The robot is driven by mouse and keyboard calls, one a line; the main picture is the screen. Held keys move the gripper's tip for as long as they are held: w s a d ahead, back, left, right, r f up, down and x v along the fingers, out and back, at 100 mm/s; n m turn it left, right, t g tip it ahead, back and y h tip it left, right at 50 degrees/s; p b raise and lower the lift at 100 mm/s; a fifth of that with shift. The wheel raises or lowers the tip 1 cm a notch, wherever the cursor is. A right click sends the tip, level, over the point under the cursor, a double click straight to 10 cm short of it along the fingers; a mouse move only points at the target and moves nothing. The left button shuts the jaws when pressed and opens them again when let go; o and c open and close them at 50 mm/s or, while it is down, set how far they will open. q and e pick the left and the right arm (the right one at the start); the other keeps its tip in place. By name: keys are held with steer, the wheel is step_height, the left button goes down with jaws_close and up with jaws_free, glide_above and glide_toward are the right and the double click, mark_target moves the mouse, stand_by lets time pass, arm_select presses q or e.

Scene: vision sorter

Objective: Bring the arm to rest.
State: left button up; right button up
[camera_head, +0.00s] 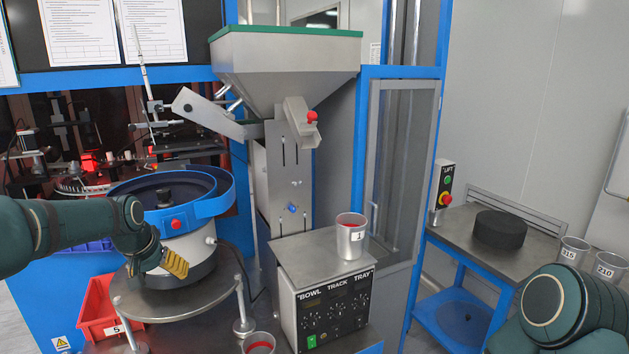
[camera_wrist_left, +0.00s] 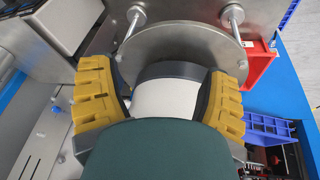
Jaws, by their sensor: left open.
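My left arm comes in from the left in the head view. Its gripper (camera_head: 163,262) hangs in front of the bowl feeder (camera_head: 180,240), above the round metal plate (camera_head: 150,300). In the left wrist view the two yellow-padded fingers (camera_wrist_left: 160,95) are wide apart, with no object gripped between them. The feeder's pale base (camera_wrist_left: 165,98) shows behind the gap between the fingers; whether they touch it I cannot tell. My right arm shows only as a dark green link at the lower right; its gripper is outside the frame.
A metal cup (camera_head: 350,240) stands on the control box (camera_head: 330,312). A red bin (camera_head: 97,310) sits left of the plate. A hopper (camera_head: 285,70) rises behind.

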arm_select(q)
steer(key=s+d+f+g+h, duration=0.1)
steer(key=s+d+f, duration=0.3)
steer(key=d+f, duration=0.65)
steer(key=s+d+f+h, duration=0.1)
steer(key=s+d+f, duration=0.45)
steer(key=f, duration=0.75)
steer(key=s+d+f, duration=0.4)
steer(key=s+d, duration=0.1)
steer(key=s, duration=0.3)
steer(key=s+d+f+g+h, duration=0.1)
steer(key=s+d+f, duration=0.4)
steer(key=s, duration=0.3)
steer(key=shift+s+d, duration=0.25)
steer(key=shift+d, duration=0.15)
